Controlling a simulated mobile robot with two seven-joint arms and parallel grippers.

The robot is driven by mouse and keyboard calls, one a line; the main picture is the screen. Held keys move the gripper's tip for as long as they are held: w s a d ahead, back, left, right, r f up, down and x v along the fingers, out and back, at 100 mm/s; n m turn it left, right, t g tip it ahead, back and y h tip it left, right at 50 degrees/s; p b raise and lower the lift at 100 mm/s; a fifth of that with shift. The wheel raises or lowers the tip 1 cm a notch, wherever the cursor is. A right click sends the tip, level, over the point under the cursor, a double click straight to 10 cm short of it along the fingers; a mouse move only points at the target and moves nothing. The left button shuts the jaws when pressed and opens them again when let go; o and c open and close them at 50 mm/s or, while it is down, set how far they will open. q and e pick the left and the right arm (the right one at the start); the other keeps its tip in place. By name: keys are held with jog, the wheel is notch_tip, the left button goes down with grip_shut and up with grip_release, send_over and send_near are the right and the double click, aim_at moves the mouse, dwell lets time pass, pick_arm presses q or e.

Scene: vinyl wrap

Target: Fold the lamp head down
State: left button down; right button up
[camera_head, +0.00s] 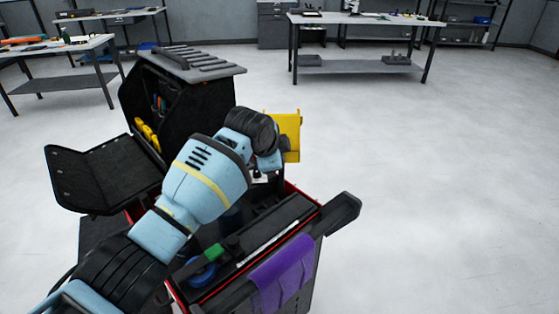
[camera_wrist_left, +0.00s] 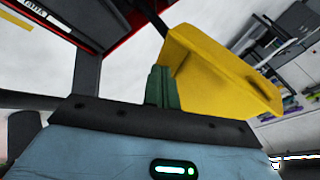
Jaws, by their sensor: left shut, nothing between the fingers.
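The lamp head is a yellow, boxy panel (camera_head: 291,132) standing up above the far side of the cart, just past my left wrist. In the left wrist view the yellow lamp head (camera_wrist_left: 220,72) is tilted and large, on a dark arm. My left gripper (camera_wrist_left: 161,86) shows there as dark green fingers, shut and empty, beside the lamp head's left edge. I cannot tell whether they touch it. In the head view my left arm hides the fingers and the lamp's lower part. My right gripper is in neither view.
A black tool cart with red edges (camera_head: 303,194) stands below my arm, holding a blue tape roll (camera_head: 203,272) and a green-handled tool (camera_head: 215,252). A purple cloth (camera_head: 284,274) hangs on its front. A black tool cabinet (camera_head: 190,105) stands behind. The floor right is clear.

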pick_arm(q)
jog(key=shift+w, duration=0.3)
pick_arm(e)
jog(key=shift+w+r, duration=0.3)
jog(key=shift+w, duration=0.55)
pick_arm(q)
jog(key=p+v, duration=0.1)
jog(key=v, duration=0.6)
jog(key=shift+s+r+p, duration=0.2)
jog(key=shift+s+p, duration=0.1)
jog(key=shift+p, duration=0.05)
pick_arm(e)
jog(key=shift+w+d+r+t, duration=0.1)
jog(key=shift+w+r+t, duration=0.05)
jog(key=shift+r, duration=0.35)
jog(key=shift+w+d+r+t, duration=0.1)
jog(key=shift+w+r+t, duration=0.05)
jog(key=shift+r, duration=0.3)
pick_arm(q)
jog(key=shift+a, duration=0.1)
